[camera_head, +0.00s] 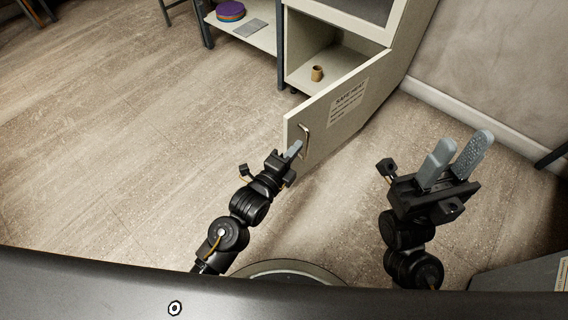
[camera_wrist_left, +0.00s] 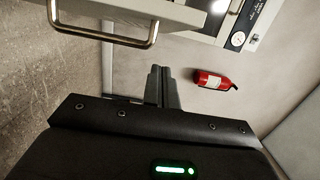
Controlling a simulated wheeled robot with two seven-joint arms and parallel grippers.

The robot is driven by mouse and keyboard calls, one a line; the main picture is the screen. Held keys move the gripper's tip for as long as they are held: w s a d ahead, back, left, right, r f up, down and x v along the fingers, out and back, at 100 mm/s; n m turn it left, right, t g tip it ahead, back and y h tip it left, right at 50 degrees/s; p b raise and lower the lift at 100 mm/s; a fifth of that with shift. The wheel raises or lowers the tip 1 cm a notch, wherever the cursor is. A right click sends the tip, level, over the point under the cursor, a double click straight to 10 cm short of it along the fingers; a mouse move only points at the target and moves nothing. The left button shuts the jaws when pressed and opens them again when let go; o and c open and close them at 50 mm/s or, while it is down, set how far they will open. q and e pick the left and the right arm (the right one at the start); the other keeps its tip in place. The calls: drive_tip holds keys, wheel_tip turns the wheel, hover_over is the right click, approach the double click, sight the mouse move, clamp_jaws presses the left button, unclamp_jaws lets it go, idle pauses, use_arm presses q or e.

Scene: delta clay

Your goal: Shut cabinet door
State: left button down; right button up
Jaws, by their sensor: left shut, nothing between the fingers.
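The cabinet (camera_head: 312,50) stands at the top middle of the head view, and its lower door (camera_head: 345,106) is swung wide open toward me. The door is pale, with a printed sign and a metal handle (camera_head: 305,140) near its free edge. My left gripper (camera_head: 294,149) is shut and empty, close to the handle in the head view. In the left wrist view the handle (camera_wrist_left: 104,42) is above and left of the closed fingers, with nothing between them. I cannot tell whether they touch the door. My right gripper (camera_head: 457,160) is open and empty, right of the door.
A small brown cup (camera_head: 317,73) stands inside the open compartment. A shelf (camera_head: 258,36) with stacked purple discs (camera_head: 230,11) is left of the cabinet. A red fire extinguisher (camera_wrist_left: 214,80) shows in the left wrist view. The floor left of the door is clear; a wall is at right.

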sight(289, 135)
use_arm(q)
drive_tip(key=shift+w+a+b, duration=0.3)
drive_tip(key=shift+w, duration=0.5)
drive_tip(key=shift+w+a+b, duration=0.25)
drive_tip(key=shift+w+a, duration=0.05)
drive_tip(key=shift+w, duration=0.45)
drive_tip(key=shift+w+a+b, duration=0.3)
drive_tip(key=shift+w, duration=0.5)
